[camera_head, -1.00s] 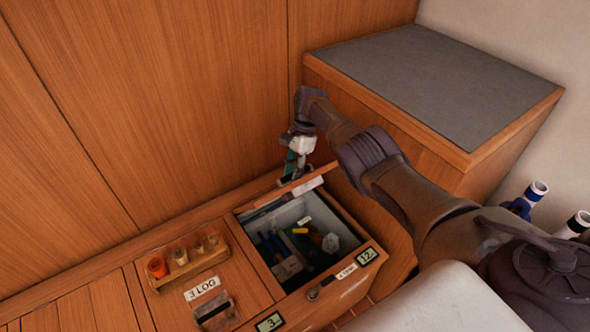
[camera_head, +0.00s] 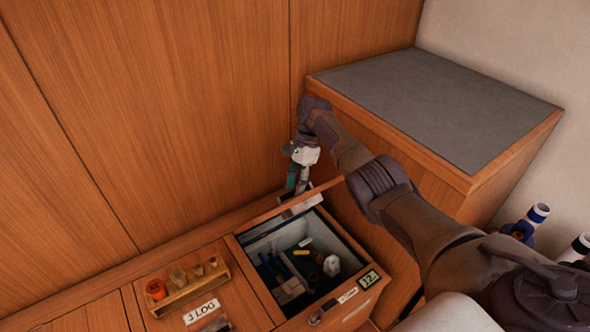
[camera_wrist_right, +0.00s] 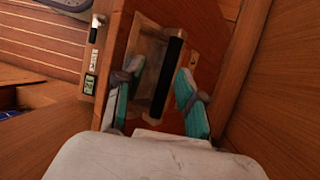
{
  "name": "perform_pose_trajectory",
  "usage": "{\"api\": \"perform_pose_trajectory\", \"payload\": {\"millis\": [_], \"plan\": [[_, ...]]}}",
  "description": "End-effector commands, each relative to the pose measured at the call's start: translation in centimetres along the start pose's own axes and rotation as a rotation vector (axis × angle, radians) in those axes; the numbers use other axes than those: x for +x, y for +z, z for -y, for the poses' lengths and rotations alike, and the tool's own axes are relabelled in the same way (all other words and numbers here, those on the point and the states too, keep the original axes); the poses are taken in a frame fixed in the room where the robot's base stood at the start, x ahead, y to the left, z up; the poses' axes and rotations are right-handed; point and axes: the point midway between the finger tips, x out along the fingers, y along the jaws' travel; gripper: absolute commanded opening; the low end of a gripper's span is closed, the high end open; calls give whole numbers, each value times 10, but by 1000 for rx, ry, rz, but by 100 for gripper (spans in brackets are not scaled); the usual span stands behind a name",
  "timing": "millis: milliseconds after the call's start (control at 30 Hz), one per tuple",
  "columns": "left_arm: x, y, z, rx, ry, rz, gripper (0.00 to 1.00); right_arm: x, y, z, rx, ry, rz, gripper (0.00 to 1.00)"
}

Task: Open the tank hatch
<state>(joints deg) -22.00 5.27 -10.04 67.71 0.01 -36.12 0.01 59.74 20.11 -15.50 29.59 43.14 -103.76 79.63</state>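The tank hatch (camera_head: 322,190) is a wooden lid standing raised at the back of an open compartment (camera_head: 352,262). My right gripper (camera_head: 297,186) is behind the lid, close to its outer face. In the right wrist view, the teal fingers of my right gripper (camera_wrist_right: 158,72) are spread apart on either side of a dark bar handle (camera_wrist_right: 168,78), set in a recess of the wooden panel. A gap shows between each finger and the bar, though contact deeper in is hard to tell. My left gripper is out of view.
Small tools and a yellow item (camera_head: 302,252) lie inside the compartment. A wooden rack (camera_head: 190,292) with small pots stands to its left. A grey-topped cabinet (camera_head: 440,105) rises at the right beside my arm. The wooden wall is close behind my gripper.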

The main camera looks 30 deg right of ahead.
Motion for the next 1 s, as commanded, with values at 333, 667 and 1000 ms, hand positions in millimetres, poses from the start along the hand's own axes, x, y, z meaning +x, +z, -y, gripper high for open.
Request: {"api": "perform_pose_trajectory", "payload": {"millis": [333, 667, 1000], "plan": [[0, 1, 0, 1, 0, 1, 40, -56, 24, -10, -2, -3, 1, 41], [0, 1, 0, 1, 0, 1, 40, -62, 26, -11, 0, 0, 1, 41], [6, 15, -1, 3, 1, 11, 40, -66, 27, -12, 0, 0, 1, 41]]}}
